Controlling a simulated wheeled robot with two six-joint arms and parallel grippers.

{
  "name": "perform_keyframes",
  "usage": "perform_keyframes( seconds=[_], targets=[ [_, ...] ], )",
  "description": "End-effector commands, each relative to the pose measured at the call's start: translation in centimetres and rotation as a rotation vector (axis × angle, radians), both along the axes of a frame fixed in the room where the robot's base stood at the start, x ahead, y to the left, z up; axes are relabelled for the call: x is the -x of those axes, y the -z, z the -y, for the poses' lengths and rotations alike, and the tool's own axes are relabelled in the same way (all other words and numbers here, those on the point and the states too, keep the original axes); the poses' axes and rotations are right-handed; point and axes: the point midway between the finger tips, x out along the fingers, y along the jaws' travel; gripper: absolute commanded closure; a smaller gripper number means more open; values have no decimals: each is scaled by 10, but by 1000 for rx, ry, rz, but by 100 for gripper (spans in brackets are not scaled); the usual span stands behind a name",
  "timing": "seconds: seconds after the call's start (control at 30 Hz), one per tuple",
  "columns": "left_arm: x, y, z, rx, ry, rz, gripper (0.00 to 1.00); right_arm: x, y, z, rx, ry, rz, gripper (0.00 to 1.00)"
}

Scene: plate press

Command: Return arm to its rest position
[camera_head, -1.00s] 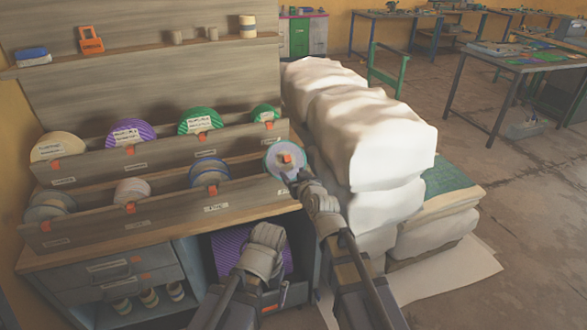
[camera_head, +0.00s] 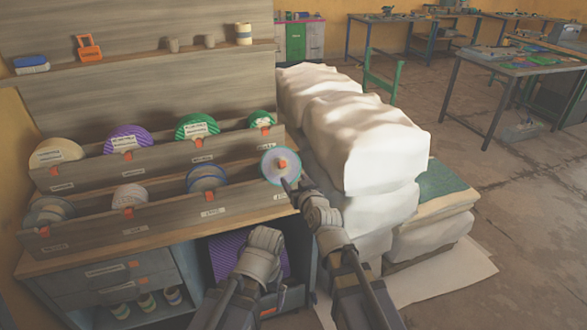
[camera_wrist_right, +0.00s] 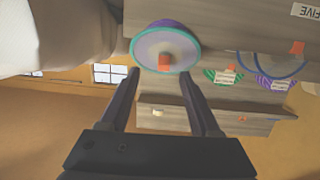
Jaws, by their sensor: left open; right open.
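My right gripper (camera_head: 287,186) is open and empty just below the round plate (camera_head: 280,158) at the right end of the lower rack. The plate is pale with a teal rim and an orange tab at its centre. In the right wrist view, which is upside down, the two open fingers (camera_wrist_right: 159,75) point toward the plate (camera_wrist_right: 150,48), with nothing between them. My left gripper (camera_head: 264,243) is lower, in front of the cabinet's purple-striped compartment. It is open; its fingertips are hard to make out and I see nothing held.
Stacked white sacks (camera_head: 375,140) stand close to the right of my right arm. The two-tier wooden rack (camera_head: 165,205) holds several round plates with orange tabs. A shelf (camera_head: 140,60) with small items is above. Open floor (camera_head: 520,200) lies at the far right.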

Motion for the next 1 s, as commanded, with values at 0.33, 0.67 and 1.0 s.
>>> perform_keyframes(
  seconds=[0.33, 0.67, 1.0],
  targets=[
    [0, -32, 0, 0, 0, 0, 0, 45, 31, -27, 83, -98, -295, 37],
    [0, -82, 0, 0, -1, 0, 0, 187, 77, -10, 333, -103, -977, 37],
    [0, -100, 0, 0, -1, 0, 0, 264, 68, 23, 476, 9, -1296, 37]
  ],
)
